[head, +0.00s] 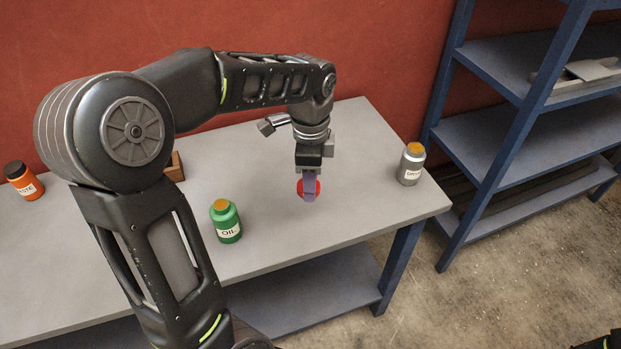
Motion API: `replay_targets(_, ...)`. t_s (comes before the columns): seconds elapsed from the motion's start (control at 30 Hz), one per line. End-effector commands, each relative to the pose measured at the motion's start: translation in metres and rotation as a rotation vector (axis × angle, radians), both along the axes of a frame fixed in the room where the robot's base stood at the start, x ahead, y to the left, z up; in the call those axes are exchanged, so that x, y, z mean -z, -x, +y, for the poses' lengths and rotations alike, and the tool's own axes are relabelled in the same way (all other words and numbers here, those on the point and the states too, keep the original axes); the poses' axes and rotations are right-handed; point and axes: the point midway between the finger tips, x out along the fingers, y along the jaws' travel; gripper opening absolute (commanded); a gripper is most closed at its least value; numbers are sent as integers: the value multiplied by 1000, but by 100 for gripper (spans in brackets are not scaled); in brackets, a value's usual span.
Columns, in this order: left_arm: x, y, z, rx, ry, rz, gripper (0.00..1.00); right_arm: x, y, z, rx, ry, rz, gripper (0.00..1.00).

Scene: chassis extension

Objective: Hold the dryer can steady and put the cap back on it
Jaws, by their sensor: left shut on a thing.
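The dryer can (410,168) is a grey can with a white label, hard to read at this size. It stands upright near the right end of the table, with an orange top. My left gripper (309,190) reaches down over the table, left of the dryer can and apart from it. It is shut on a red round thing (301,188), which looks like a cap; the fingers partly hide it. I cannot tell whether the red thing touches the table. My right gripper is out of view.
A green oil can (227,222) with an orange top stands left of the gripper on the grey table (345,215). An orange can (25,182) with a dark top is far left. A brown block (175,168) is partly hidden by my arm. Blue shelving (520,130) stands right.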

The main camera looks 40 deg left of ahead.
Motion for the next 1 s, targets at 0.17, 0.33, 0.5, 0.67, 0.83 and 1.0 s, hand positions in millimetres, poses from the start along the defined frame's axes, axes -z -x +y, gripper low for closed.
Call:
replay_targets(0.17,9,-23,-20,-190,-2,2,7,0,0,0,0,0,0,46)
replay_targets(0.33,24,-56,-56,-502,-2,1,7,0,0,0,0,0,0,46)
replay_targets(0.5,40,-83,-93,-813,-2,1,7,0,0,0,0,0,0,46)
replay_targets(0.67,49,-96,-115,-991,0,0,7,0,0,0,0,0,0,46)
replay_targets(0.83,51,-98,-119,-1039,1,-1,7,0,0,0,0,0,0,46)
replay_targets(1.0,51,-98,-119,-1037,1,-1,7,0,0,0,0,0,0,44)
